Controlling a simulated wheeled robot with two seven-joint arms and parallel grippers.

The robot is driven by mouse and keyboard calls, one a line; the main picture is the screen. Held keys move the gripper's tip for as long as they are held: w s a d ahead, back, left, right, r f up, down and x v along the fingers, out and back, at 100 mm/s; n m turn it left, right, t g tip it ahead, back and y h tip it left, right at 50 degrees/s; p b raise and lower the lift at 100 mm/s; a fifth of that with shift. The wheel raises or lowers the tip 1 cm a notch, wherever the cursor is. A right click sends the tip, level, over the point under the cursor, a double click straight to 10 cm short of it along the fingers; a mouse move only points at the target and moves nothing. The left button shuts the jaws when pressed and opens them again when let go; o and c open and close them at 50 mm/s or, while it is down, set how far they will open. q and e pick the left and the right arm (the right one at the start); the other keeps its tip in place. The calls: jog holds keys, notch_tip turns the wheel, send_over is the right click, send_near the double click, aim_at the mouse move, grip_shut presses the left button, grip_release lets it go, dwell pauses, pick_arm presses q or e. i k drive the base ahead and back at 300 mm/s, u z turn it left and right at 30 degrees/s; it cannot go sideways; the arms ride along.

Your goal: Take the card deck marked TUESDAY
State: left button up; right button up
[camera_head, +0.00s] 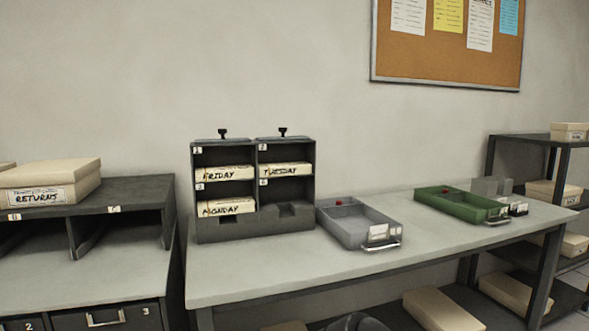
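The card deck marked TUESDAY (287,171) is cream with dark lettering on its front face. It lies in the upper right compartment of a dark pigeonhole rack (255,226) on the grey table. The deck marked FRIDAY (229,173) lies in the upper left compartment, beside it. The lower right compartment holds no deck that I can see. Neither my left nor my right gripper is in view.
A grey tray (346,228) stands right of the rack, and a green tray (451,210) farther right on the table (250,277). A RETURNS box (55,182) sits on the left cabinet. The table's front left is clear.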

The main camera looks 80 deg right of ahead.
aim_at(282, 168)
jog(key=z, duration=1)
jog(key=i, duration=0.95)
jog(key=z, duration=0.85)
